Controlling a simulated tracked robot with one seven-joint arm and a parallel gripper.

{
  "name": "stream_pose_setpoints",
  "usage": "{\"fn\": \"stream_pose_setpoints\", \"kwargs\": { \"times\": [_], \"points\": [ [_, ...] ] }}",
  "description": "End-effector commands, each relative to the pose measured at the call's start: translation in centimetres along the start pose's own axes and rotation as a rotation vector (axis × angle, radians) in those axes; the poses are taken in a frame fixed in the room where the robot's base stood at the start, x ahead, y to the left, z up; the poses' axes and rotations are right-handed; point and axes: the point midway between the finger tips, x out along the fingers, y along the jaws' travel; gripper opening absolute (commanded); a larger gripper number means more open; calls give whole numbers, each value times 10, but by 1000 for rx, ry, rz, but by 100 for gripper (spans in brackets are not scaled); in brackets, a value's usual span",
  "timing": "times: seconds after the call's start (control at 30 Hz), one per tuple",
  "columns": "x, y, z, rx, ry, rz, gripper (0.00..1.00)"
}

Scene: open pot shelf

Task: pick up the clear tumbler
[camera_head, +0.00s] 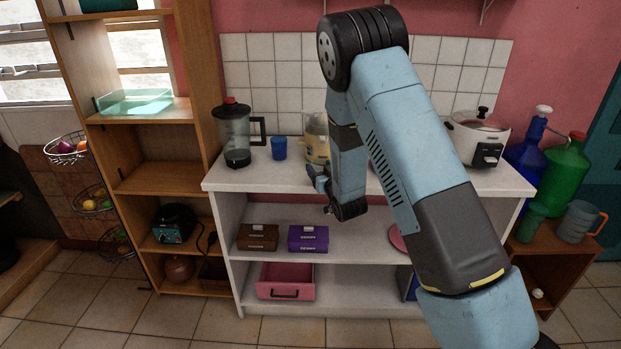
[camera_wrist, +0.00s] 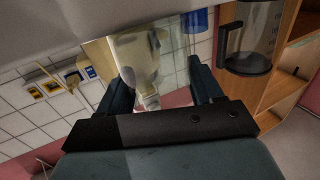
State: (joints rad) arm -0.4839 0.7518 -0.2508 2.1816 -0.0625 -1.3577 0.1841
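The clear tumbler (camera_wrist: 178,80) shows in the wrist view as a see-through shape between the two fingers of my gripper (camera_wrist: 160,72), upside down in this picture. A cream appliance shows through it, so its outline is faint. My fingers are spread wide, one on each side of the tumbler; I cannot make out firm contact. In the head view my gripper (camera_head: 318,180) is at the counter's front edge, partly hidden by my arm. The tumbler is hard to tell from the cream appliance there.
The cream appliance (camera_head: 317,145) stands on the white counter (camera_head: 240,178), with a blue cup (camera_head: 279,148) and a blender (camera_head: 236,135) to its left. A rice cooker (camera_head: 480,138) stands at the right. Purple (camera_head: 308,239) and brown (camera_head: 258,237) boxes sit on the shelf below.

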Motion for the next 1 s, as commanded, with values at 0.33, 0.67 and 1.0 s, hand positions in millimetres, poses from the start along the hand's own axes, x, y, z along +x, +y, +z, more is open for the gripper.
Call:
{"fn": "stream_pose_setpoints", "kwargs": {
  "times": [0.33,0.67,1.0],
  "points": [
    [0,0,0,0,0,1,31],
    [0,1,-3,0,1,1,25],
    [-11,1,-45,2,3,4,25]
  ]
}}
